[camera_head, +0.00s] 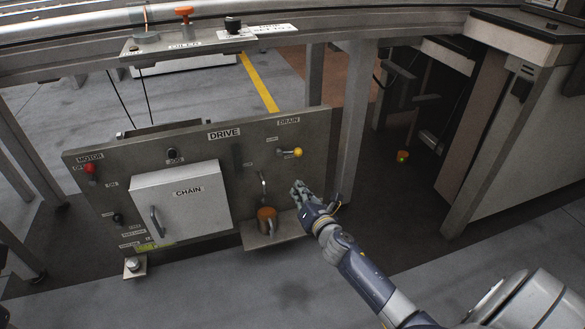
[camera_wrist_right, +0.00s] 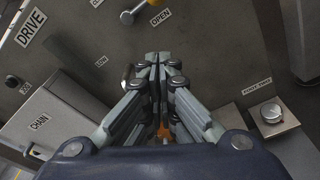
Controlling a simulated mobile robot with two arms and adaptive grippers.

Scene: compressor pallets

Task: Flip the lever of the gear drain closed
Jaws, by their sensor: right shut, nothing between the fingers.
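The drain lever, a short metal handle with a yellow knob (camera_head: 298,152), sits under the DRAIN label on the grey DRIVE panel (camera_head: 240,150). It points right, roughly level, in the head view. In the right wrist view the knob (camera_wrist_right: 127,18) shows at the top edge, next to an OPEN label (camera_wrist_right: 160,18). My right gripper (camera_head: 299,188) is below the lever and apart from it, in front of the panel's lower right. In the wrist view its fingers (camera_wrist_right: 158,62) are together and empty. My left gripper is out of view.
A thin metal spout (camera_head: 262,182) hangs over an orange-topped cup (camera_head: 267,214) on a small shelf (camera_head: 285,233), left of my right gripper. The CHAIN box (camera_head: 190,212) with its handle stands out from the panel. A frame post (camera_head: 353,120) rises right of the panel.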

